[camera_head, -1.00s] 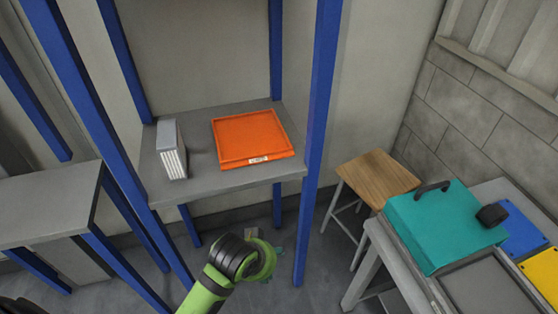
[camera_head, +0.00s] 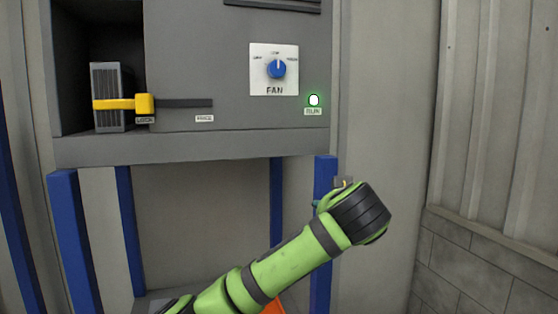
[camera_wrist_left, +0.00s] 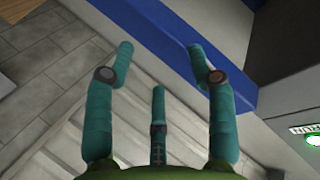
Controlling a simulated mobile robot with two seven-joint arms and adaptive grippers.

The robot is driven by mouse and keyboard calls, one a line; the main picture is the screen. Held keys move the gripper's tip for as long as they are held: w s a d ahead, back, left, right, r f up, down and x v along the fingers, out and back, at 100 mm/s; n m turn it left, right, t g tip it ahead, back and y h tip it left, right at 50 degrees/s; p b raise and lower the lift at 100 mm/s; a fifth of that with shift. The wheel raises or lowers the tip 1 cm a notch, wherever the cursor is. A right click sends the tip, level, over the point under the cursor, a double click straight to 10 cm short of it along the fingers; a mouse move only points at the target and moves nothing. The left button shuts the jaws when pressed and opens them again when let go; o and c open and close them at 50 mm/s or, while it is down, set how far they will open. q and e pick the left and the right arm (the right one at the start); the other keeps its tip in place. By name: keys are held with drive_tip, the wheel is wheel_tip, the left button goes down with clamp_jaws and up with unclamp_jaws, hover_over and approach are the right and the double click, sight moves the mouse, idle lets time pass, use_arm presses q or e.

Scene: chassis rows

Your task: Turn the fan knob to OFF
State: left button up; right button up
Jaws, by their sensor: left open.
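The fan knob (camera_head: 276,69) is a round blue dial on a white plate (camera_head: 259,88) marked FAN, on the grey panel in the head view. Its white pointer line appears to point up, toward the middle label; the small lettering is hard to read. A green lamp (camera_head: 314,100) glows right of the plate. My left gripper is mostly hidden behind its wrist in the head view, below and right of the knob and apart from it. In the left wrist view, my left gripper (camera_wrist_left: 160,60) has its teal fingers spread and empty. My right gripper is not in view.
A yellow-handled slider (camera_head: 144,104) sits left of the knob, beside an open compartment with a grey box-like unit (camera_head: 107,80). Blue posts (camera_head: 325,172) stand below the panel. A grey wall (camera_head: 390,120) is at the right. The space before the knob looks clear.

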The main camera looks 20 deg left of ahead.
use_arm(q)
drive_tip(key=s+a+r+n+t+y, duration=0.1)
drive_tip(key=a+r+n+y, duration=0.1)
drive_tip(key=r, duration=0.7)
drive_tip(key=s+a+r+n+t+y, duration=0.1)
drive_tip(key=a+r+y, duration=0.1)
drive_tip(key=r, duration=0.7)
drive_tip(key=n+y, duration=0.3)
approach(278, 70)
drive_tip(key=x, duration=0.3)
drive_tip(key=p+x, duration=0.4)
drive_tip(key=x, duration=0.1)
drive_tip(key=shift+r, duration=0.2)
drive_tip(key=shift+w+a+f+p, duration=0.15)
drive_tip(key=shift+w+a+p, duration=0.35)
drive_tip(key=shift+p, duration=0.1)
drive_tip(key=shift+d, duration=0.1)
